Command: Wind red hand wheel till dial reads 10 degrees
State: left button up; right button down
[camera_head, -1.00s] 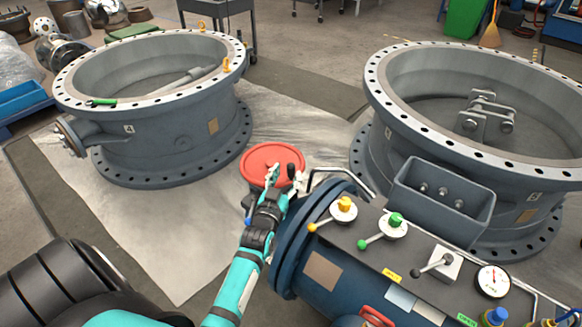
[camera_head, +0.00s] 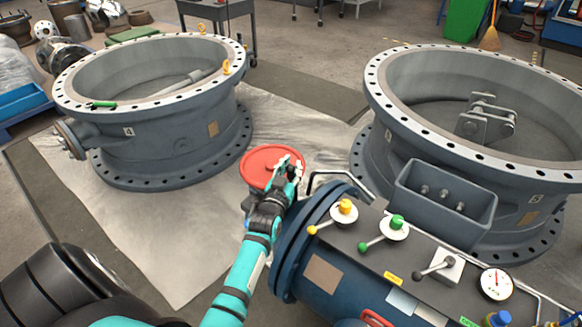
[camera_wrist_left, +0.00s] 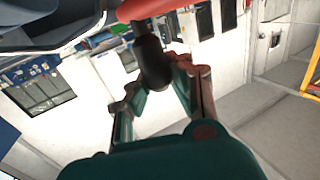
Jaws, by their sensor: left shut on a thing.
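The red hand wheel (camera_head: 260,163) lies nearly flat beside the end of the blue valve body (camera_head: 330,291). Its rim also shows at the top of the left wrist view (camera_wrist_left: 150,7). A black handle knob (camera_wrist_left: 152,62) hangs from the rim between my left fingers. My left gripper (camera_head: 290,168) is at the wheel's right edge, shut on this knob; the fingers hide most of it in the head view. A round white dial (camera_head: 496,283) with a red needle is on the panel; its figures are too small to read. My right gripper is out of view.
A bent metal rail (camera_head: 342,176) is just right of my gripper. Yellow (camera_head: 343,212) and green (camera_head: 393,228) levers and a black-handled lever (camera_head: 437,266) stand on the panel. Large grey valve rings stand left (camera_head: 170,135) and right (camera_head: 405,165).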

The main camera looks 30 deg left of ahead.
pick_arm(q)
grip_shut()
jog(key=shift+w, duration=0.2)
jog(key=shift+f, duration=0.15)
jog(key=shift+d+f, duration=0.2)
jog(key=shift+f, duration=0.05)
dwell(0.7)
jog(key=o, duration=0.9)
grip_release()
jog(key=shift+d+r, duration=0.1)
jog(key=shift+d, duration=0.05)
jog(key=shift+a+r, duration=0.1)
jog(key=shift+a, duration=0.2)
